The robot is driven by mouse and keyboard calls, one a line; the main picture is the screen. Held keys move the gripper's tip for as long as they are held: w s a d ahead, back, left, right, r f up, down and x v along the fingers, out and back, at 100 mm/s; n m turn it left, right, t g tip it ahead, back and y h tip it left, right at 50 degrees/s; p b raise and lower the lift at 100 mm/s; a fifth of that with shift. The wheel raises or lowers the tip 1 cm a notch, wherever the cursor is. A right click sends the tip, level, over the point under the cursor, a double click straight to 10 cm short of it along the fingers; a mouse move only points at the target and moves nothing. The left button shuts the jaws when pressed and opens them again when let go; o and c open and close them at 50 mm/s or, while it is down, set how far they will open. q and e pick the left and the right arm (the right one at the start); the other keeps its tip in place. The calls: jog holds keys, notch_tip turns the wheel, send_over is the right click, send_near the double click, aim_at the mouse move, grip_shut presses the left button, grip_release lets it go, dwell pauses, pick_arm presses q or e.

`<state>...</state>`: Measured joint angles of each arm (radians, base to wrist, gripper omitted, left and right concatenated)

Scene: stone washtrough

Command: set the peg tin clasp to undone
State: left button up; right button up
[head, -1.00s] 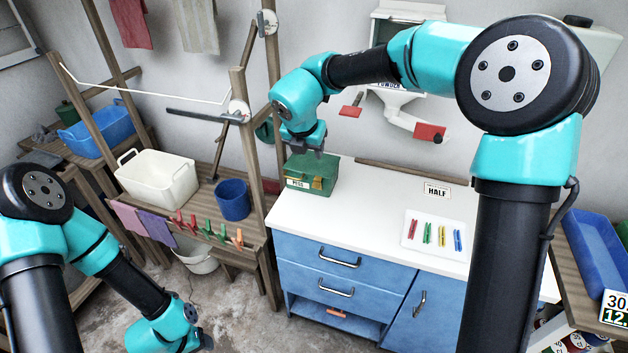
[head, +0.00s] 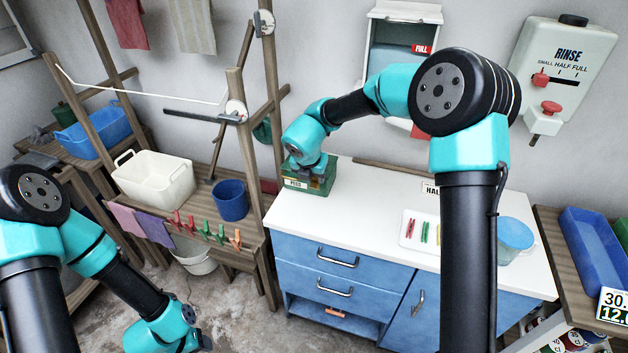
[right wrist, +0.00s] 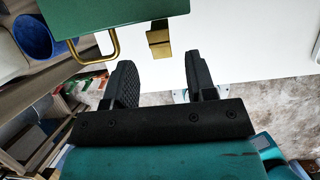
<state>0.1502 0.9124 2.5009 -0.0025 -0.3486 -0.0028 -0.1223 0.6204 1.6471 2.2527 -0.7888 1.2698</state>
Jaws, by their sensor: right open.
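The peg tin (head: 322,186) is a green box with a "PEGS" label, standing at the left end of the white counter. In the right wrist view the tin (right wrist: 140,14) fills the top edge, with the brass clasp (right wrist: 159,38) on it and a brass handle (right wrist: 112,45) to the left. I cannot tell whether the clasp is done up. My right gripper (right wrist: 159,75) is open and empty. The clasp lies just beyond its fingertips, between their lines, apparently untouched. My left gripper (head: 200,342) barely shows at the bottom edge.
A white tray (head: 407,240) with colored pegs lies on the white counter (head: 350,215). A blue-lidded tub (head: 515,235) stands at its right end. A wooden post (head: 247,150) and a rack with a blue bucket (head: 231,200) stand left of the tin.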

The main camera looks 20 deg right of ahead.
aim_at(315, 182)
jog(key=shift+x, duration=1.9)
jog(key=shift+c, duration=0.4)
jog(key=c, duration=0.8)
jog(key=shift+c, duration=0.2)
